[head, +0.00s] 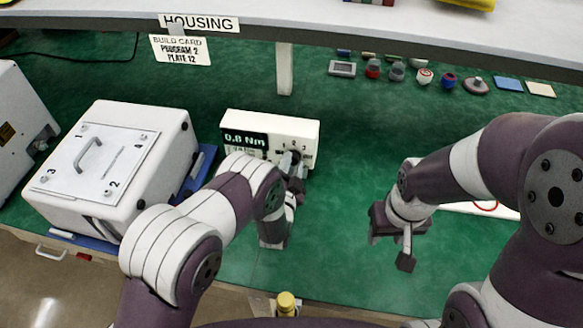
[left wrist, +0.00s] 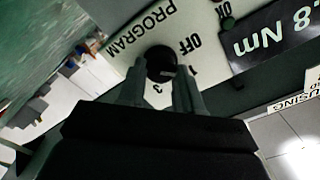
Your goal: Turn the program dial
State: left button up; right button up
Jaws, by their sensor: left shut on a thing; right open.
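The white controller box (head: 300,128) stands on the green mat, its display (head: 245,139) reading 0.8 Nm. My left gripper (left wrist: 158,92) is shut on the dial, one finger at each side. My right gripper (head: 400,240) is open and empty above the mat.
A build card (head: 180,50) reads PROGRAM 2, PLATE 12. A white housing with a numbered plate (head: 100,160) stands on the left. Several small parts (head: 396,71) lie at the back under the shelf (head: 400,25). A yellow-topped item (head: 286,302) stands at the front edge.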

pick_arm(q)
jog(key=m, duration=0.2)
jog(key=m+b, duration=0.1)
jog(key=m, duration=0.1)
jog(key=shift+f+m, duration=0.2)
jog(key=shift+m, duration=0.1)
jog(key=m+b, duration=0.1)
jog(key=m, duration=0.3)
jog(key=shift+b, duration=0.3)
jog(key=shift+m, duration=0.3)
jog(key=o, duration=1)
jog(key=shift+d, duration=0.1)
jog(key=shift+o, duration=0.2)
jog(key=shift+s, duration=0.1)
jog(key=s+a+b, duration=0.1)
jog(key=s+a, duration=0.1)
jog(key=s, duration=1)
jog(key=shift+s+a, duration=0.2)
jog(key=shift+a, duration=0.05)
